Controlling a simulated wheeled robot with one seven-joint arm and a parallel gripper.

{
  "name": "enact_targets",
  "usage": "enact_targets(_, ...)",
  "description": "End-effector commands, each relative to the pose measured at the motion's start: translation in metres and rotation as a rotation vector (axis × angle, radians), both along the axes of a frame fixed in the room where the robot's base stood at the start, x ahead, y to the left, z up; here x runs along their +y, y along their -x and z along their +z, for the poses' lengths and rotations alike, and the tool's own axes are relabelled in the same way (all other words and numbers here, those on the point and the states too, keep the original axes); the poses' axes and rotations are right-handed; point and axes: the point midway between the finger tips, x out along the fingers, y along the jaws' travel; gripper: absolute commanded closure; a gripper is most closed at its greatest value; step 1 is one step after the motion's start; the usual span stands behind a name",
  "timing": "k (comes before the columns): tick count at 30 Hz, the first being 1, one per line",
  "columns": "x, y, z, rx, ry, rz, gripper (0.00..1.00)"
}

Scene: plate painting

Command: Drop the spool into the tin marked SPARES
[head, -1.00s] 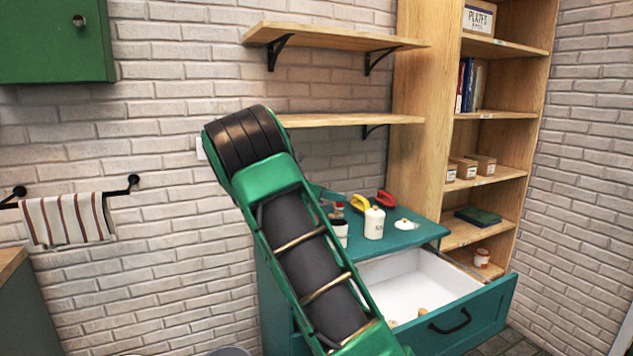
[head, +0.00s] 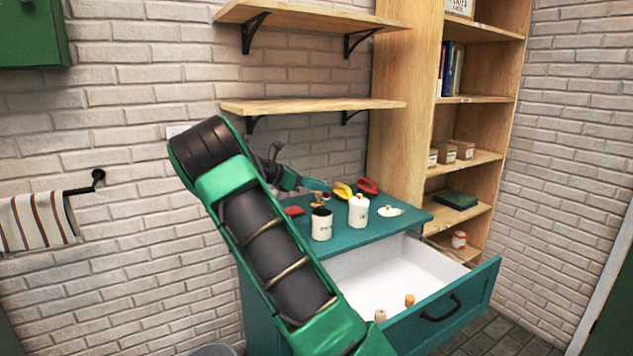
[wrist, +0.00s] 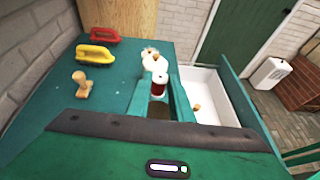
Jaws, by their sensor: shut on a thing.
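My gripper (wrist: 160,100) is shut on a spool (wrist: 158,84) with red thread and a pale end, seen between the fingers in the wrist view. In the head view the gripper (head: 324,188) is above the teal cabinet top, near an open white tin (head: 321,227) with a dark inside. A second white tin (head: 358,212) with a knobbed lid on it stands to its right. A loose white lid (head: 390,211) lies farther right. Both tins have dark lettering too small to read. The open tin is not clear in the wrist view.
The cabinet's white drawer (head: 375,278) stands open with two small wooden pieces in it. Yellow (head: 342,190) and red (head: 367,186) handled tools lie at the back. A wooden shelf (head: 310,105) is above; a bookcase (head: 395,120) stands to the right.

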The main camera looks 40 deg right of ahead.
Motion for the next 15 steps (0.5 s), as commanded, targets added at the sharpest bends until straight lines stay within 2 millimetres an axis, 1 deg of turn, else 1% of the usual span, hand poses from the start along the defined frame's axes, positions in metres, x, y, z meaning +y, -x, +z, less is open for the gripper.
enact_targets(4, -0.0007, 0.0005, -0.0050, -0.001, 0.001, 0.000, 1.00)
enact_targets(12, -0.0004, 0.0001, -0.0058, -0.001, 0.001, 0.001, 1.00)
enact_targets(13, -0.0004, 0.0001, -0.0058, -0.001, 0.001, 0.001, 0.73)
enact_targets(15, -0.0004, 0.0001, -0.0058, -0.001, 0.001, 0.001, 0.58)
